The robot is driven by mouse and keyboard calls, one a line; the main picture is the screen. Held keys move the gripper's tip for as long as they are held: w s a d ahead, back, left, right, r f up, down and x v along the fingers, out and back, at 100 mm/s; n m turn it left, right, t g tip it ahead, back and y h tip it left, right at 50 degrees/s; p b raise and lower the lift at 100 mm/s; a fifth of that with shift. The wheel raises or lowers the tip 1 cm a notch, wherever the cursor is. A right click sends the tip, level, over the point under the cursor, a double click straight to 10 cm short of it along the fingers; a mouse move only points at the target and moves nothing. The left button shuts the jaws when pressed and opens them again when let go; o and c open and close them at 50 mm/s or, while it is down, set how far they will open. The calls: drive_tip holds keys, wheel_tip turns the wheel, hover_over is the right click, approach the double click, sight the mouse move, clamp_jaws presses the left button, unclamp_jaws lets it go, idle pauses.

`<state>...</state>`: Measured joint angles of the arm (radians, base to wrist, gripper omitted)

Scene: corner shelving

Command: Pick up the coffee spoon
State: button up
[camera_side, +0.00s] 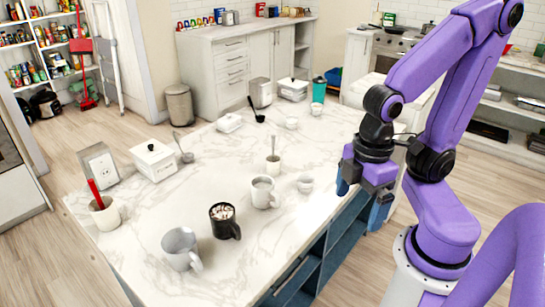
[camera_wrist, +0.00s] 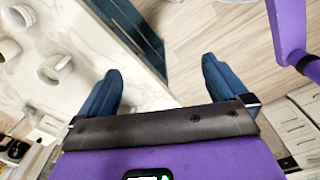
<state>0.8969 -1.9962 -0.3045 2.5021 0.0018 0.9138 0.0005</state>
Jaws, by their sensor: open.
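Several spoon-like things show in the side view, and I cannot tell for certain which is the coffee spoon. A thin spoon (camera_side: 273,143) stands upright in a small cream cup (camera_side: 273,165) mid-counter. A grey spoon (camera_side: 183,150) leans beside the white lidded box (camera_side: 153,160). A black spoon or scoop (camera_side: 255,111) is farther back, and a red handle (camera_side: 95,193) sticks out of a white cup (camera_side: 106,215). My gripper (camera_side: 361,197) is open and empty at the counter's right edge, apart from all of these. Its two blue fingers also show in the wrist view (camera_wrist: 160,68).
The marble counter (camera_side: 130,275) also bears a white mug (camera_side: 263,192), a dark mug (camera_side: 224,220), a grey-white mug (camera_side: 181,249) and a small white cup (camera_side: 305,184) nearest my gripper. Its front right stretch is clear. Blue shelving (camera_side: 318,255) lies below the edge.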

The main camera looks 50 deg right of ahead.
drive_tip(key=c, duration=1.1)
